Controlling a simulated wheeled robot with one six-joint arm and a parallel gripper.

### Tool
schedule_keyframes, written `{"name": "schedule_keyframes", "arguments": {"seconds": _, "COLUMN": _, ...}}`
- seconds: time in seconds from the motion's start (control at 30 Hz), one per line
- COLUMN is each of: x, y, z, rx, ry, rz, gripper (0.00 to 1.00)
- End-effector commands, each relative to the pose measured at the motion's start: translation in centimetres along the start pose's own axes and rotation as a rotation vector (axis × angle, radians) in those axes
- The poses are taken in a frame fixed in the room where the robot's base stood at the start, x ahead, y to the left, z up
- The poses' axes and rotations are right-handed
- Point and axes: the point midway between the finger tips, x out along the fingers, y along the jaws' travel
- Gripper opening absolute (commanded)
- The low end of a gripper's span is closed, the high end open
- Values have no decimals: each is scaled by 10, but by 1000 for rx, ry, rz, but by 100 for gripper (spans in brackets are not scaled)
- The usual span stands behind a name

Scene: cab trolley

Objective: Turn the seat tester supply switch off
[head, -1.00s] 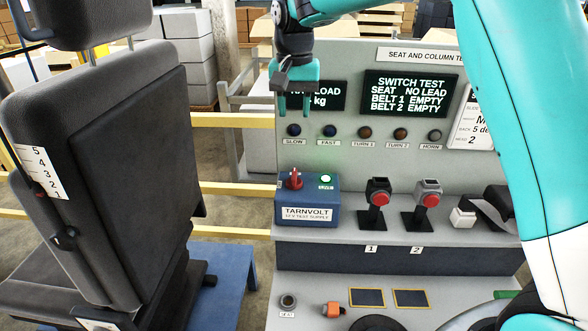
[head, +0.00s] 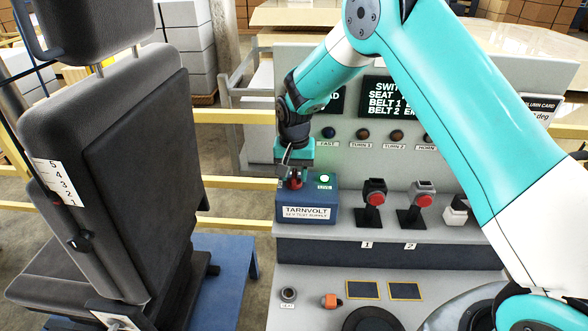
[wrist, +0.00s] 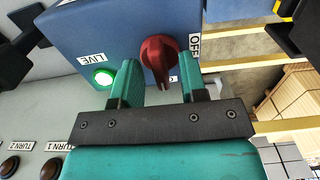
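The supply box (head: 307,205) is a blue unit labelled TARNVOLT on the bench shelf. Its red rotary switch (wrist: 158,58) sits on the top face, beside a lit green lamp (wrist: 103,77) marked LIVE. An OFF label (wrist: 194,45) is at the switch's other side. In the head view the switch (head: 295,183) is partly hidden by my gripper (head: 294,172), which points down over it. In the wrist view my gripper (wrist: 161,88) is open, with its fingertips on either side of the knob's near end. I cannot tell whether they touch it.
A dark seat (head: 110,170) stands at the left on a blue platform (head: 222,265). Two buckles with red buttons (head: 374,198) stand right of the box. A row of panel buttons (head: 363,135) is behind my gripper. The shelf front is clear.

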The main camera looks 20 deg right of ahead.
Motion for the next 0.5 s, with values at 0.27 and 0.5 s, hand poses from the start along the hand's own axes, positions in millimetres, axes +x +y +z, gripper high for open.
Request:
{"name": "schedule_keyframes", "arguments": {"seconds": 0.27, "x": 4, "y": 0, "z": 0, "rx": 0, "ry": 0, "rz": 0, "gripper": 39}}
{"name": "schedule_keyframes", "arguments": {"seconds": 0.5, "x": 3, "y": 0, "z": 0, "rx": 0, "ry": 0, "rz": 0, "gripper": 0}}
